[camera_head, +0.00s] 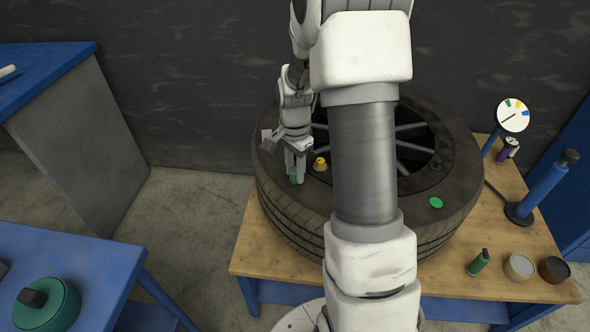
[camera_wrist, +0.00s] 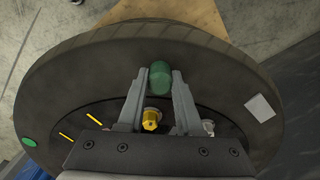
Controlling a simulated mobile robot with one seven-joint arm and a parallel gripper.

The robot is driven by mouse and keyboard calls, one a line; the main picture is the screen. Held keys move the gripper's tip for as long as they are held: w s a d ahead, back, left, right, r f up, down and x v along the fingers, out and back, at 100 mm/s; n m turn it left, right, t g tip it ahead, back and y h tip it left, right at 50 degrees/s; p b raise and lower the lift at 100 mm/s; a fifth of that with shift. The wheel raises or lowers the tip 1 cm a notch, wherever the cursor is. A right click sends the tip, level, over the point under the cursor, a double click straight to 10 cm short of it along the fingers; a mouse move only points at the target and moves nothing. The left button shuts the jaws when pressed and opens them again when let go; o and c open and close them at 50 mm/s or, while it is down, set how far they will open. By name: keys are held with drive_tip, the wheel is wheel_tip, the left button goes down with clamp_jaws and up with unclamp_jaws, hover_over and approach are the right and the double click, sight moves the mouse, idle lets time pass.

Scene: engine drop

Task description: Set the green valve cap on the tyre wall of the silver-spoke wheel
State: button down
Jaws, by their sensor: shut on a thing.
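My gripper (camera_head: 296,176) is shut on the green valve cap (camera_head: 293,174) over the left part of the tyre wall. In the wrist view the cap (camera_wrist: 160,76) sits between the two fingertips (camera_wrist: 160,80), with the dark tyre wall (camera_wrist: 90,75) behind it. I cannot tell whether the cap touches the rubber. The silver-spoke wheel (camera_head: 455,180) lies flat on a wooden-topped bench, its spokes partly hidden by my arm. A yellow fitting (camera_head: 320,164) stands just right of my fingers, near the inner edge of the tyre; it also shows in the wrist view (camera_wrist: 150,119).
A green round sticker (camera_head: 436,202) is on the tyre's right front. On the wooden bench (camera_head: 400,283) stand a small green bottle (camera_head: 478,262), two round tins (camera_head: 519,266) and a blue pump (camera_head: 540,190) with a gauge (camera_head: 513,115). Blue tables are at the left.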

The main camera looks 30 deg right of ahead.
sight(295, 170)
drive_tip(key=c, duration=0.6)
unclamp_jaws()
wheel_tip(295, 170, up, 11)
drive_tip(key=p, duration=0.3)
drive_tip(key=s+a+r+n+t, duration=0.2)
drive_tip(key=s+a+r+n, duration=0.45)
drive_tip(key=r, duration=0.45)
drive_tip(key=shift+s+a+r+n+t, duration=0.6)
drive_tip(key=shift+s+a+n, duration=0.6)
drive_tip(key=shift+s, duration=0.95)
drive_tip(key=shift+s+a+r+n+t, duration=0.7)
drive_tip(key=shift+s+n, duration=0.85)
drive_tip(key=shift+s, duration=0.55)
drive_tip(key=shift+s+a+r+n+t, duration=0.5)
drive_tip(key=shift+s+a+n, duration=0.7)
drive_tip(key=shift+s, duration=0.95)
